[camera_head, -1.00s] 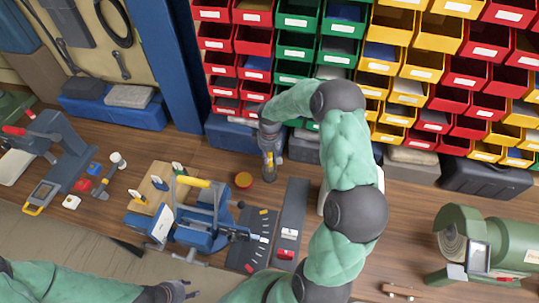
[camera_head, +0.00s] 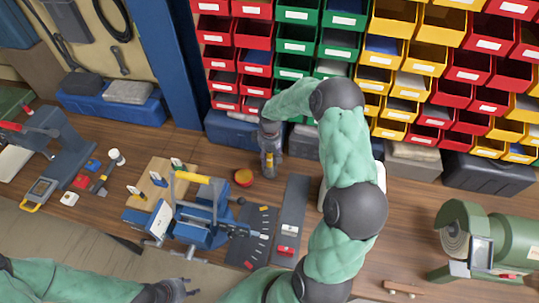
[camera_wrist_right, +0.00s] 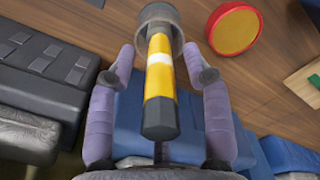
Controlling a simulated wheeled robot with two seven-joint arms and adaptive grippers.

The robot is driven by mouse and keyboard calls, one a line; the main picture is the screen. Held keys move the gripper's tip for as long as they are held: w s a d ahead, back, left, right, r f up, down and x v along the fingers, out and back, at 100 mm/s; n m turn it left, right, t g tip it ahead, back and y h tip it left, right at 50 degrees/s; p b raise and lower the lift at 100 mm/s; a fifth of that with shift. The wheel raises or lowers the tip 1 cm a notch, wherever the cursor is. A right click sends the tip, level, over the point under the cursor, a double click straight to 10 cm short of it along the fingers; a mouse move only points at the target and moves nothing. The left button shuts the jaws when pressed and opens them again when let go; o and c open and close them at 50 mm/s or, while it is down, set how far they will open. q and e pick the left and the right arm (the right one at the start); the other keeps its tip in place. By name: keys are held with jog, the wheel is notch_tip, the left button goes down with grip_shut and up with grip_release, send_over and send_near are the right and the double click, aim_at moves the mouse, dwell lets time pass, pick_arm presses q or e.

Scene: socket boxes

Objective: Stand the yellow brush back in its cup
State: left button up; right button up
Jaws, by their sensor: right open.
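The yellow brush (camera_wrist_right: 159,85) has a white band and a dark end that points toward the right wrist camera. Its far end is inside the round grey cup (camera_wrist_right: 174,15), and the brush looks upright there. My right gripper (camera_wrist_right: 166,60) is open, with one finger on each side of the brush and gaps between. In the head view my right gripper (camera_head: 270,142) is over the brush (camera_head: 269,160), and the cup is mostly hidden. My left gripper (camera_head: 180,289) is low in the picture, far from the brush; its opening is unclear.
A red and yellow round tin (camera_head: 243,177) sits just left of the cup. A blue vise (camera_head: 200,225) and a wooden tool block (camera_head: 153,185) stand further left. Rows of bins (camera_head: 340,45) rise behind. A green grinder (camera_head: 485,240) is at right.

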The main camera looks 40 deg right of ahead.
notch_tip(320, 180, up, 12)
dwell(0.6)
dwell(0.4)
